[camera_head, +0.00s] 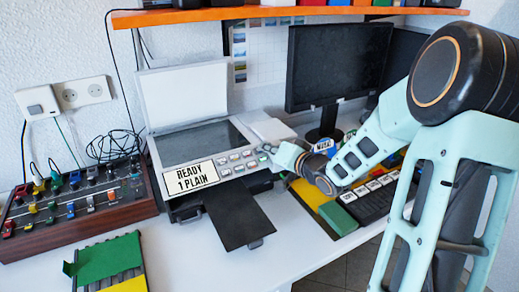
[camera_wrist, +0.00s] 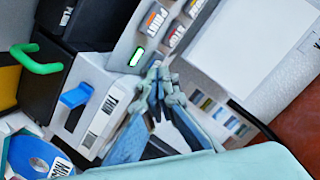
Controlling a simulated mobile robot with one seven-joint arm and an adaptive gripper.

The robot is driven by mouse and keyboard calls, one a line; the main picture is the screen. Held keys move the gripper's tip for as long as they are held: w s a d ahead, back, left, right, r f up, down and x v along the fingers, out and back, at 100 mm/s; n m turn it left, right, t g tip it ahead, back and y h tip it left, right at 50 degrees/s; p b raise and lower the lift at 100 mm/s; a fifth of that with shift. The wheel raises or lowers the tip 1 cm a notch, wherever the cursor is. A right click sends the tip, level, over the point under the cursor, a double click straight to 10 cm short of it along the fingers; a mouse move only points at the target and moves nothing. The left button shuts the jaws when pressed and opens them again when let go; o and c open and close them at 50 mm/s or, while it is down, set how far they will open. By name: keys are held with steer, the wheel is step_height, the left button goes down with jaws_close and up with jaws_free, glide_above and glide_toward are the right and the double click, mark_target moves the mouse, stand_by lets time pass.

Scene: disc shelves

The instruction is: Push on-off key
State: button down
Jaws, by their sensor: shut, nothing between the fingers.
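The printer-scanner (camera_head: 205,135) stands with its lid raised, and its front panel carries a display reading "READY 1 PLAIN" (camera_head: 190,177) and several grey keys (camera_head: 237,163). My gripper (camera_head: 266,151) is shut and empty at the right end of this panel. In the wrist view its fingertips (camera_wrist: 157,72) are together beside a small key with a green light (camera_wrist: 137,57), close to the panel; I cannot tell whether they touch it. Orange-and-grey keys (camera_wrist: 154,18) lie farther along the panel. No on-off label can be read on the green-lit key.
A black tray (camera_head: 240,217) juts from the printer's front. A mixer-like board with levers (camera_head: 80,205) stands left, and a green folder (camera_head: 105,260) lies in front. A monitor (camera_head: 335,62) and keyboard (camera_head: 368,200) are right. An orange shelf (camera_head: 230,14) runs above.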

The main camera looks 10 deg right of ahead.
steer(key=shift+s+d+r+p, duration=0.1)
steer(key=shift+s+r+p, duration=0.2)
steer(key=shift+r+p, duration=0.25)
steer(key=s+r+p, duration=0.1)
steer(key=p, duration=0.1)
steer(key=r+p, duration=0.2)
steer(key=s+r+p, duration=0.1)
steer(key=r+p, duration=0.1)
steer(key=shift+s+d, duration=0.35)
steer(key=shift+d, duration=0.05)
